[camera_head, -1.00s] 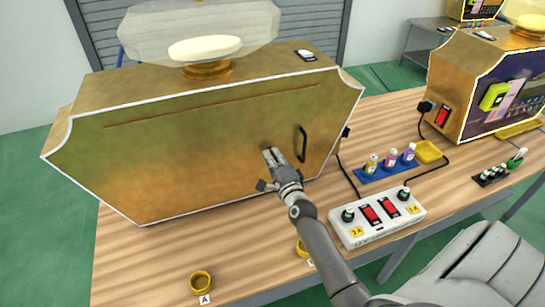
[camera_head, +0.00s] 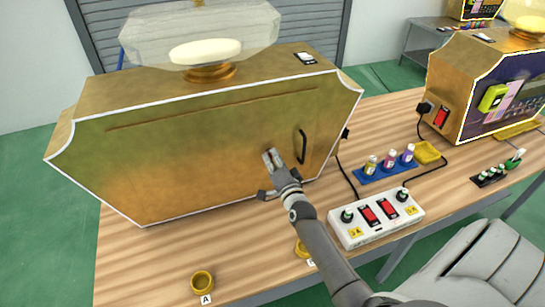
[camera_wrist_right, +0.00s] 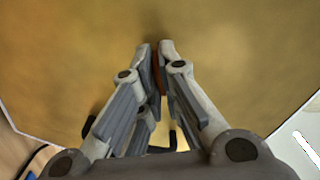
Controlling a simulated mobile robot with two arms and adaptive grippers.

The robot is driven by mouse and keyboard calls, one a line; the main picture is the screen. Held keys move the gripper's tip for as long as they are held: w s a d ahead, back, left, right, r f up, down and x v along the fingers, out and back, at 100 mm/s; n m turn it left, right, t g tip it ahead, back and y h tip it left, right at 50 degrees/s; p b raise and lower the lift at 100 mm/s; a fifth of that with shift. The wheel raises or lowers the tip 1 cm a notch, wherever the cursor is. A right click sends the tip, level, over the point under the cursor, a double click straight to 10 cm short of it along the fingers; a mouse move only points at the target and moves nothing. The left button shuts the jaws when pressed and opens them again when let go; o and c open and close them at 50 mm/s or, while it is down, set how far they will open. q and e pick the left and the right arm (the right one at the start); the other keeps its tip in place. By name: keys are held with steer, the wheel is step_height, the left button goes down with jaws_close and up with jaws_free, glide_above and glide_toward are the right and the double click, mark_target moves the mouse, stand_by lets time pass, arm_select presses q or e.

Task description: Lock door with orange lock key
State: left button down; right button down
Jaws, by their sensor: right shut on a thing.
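The golden-brown machine door (camera_head: 210,150) is closed and fills the left of the head view, with a dark vertical handle (camera_head: 302,146) at its right. My right gripper (camera_head: 270,153) reaches the door face just left of the handle. In the right wrist view its fingers (camera_wrist_right: 155,50) are shut on a thin orange-brown piece (camera_wrist_right: 158,75), likely the orange lock key, pointing at the door (camera_wrist_right: 240,50). The fingers hide most of the key and the lock, so how far the key sits in cannot be told. My left gripper is not in view.
A white power strip (camera_head: 376,218) with red switches lies right of my right arm. Small bottles stand in a blue rack (camera_head: 385,172) by a yellow tray (camera_head: 428,152). A yellow ring (camera_head: 202,281) marked A sits at the table's front. A second machine (camera_head: 480,90) stands right.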

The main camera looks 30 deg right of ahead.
steer(key=n+p, duration=0.1)
steer(key=n, duration=0.5)
steer(key=shift+p, duration=0.3)
steer(key=n, duration=0.6)
steer(key=shift+p, duration=0.35)
steer(key=shift+n, duration=0.3)
steer(key=c, duration=1.6)
jaws_free()
steer(key=shift+c, duration=0.2)
steer(key=v, duration=1.2)
steer(key=shift+f, duration=0.1)
